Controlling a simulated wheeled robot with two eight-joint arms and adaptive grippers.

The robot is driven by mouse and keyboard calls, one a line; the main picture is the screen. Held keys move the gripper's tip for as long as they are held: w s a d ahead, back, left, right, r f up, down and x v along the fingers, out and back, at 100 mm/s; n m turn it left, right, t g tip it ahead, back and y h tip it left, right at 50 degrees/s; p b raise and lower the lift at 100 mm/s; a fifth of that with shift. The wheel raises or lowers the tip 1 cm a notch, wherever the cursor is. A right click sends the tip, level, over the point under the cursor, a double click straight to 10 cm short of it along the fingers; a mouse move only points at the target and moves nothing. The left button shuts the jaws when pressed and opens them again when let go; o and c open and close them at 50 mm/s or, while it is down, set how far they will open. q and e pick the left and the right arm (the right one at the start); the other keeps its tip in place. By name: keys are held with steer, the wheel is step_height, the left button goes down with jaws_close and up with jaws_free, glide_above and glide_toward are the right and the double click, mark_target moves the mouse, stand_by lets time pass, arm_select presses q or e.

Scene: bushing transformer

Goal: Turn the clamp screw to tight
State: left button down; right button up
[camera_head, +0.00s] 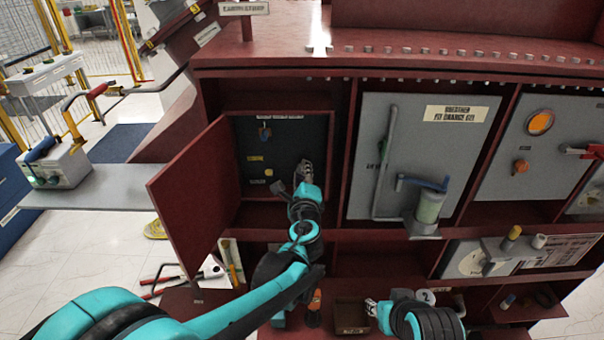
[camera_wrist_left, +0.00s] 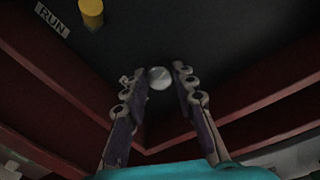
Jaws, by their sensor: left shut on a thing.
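My left gripper (camera_head: 304,172) reaches into the open compartment at the left of the red cabinet, against the dark panel (camera_head: 278,138). In the left wrist view, its two fingers (camera_wrist_left: 155,82) stand on either side of a round silver-grey screw head (camera_wrist_left: 160,77), which I take for the clamp screw; the gripper is shut on it. In the head view the gripper hides the screw. My right gripper (camera_head: 371,307) is low, near the lower shelves; the spread of its fingers is unclear.
The red compartment door (camera_head: 195,195) stands open to the left of my left arm. A yellow knob (camera_wrist_left: 91,10) and a RUN label (camera_wrist_left: 52,20) are on the panel. A grey panel with a lever (camera_head: 423,183) is to the right. Compartment walls are close around the left gripper.

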arm_select(q)
steer(key=shift+m, duration=1.1)
steer(key=c, duration=1.2)
jaws_free()
steer(key=shift+d, duration=0.1)
steer(key=shift+s, duration=0.1)
steer(key=s, duration=1.2)
steer(key=shift+d+r, duration=0.25)
steer(key=shift+r, duration=0.15)
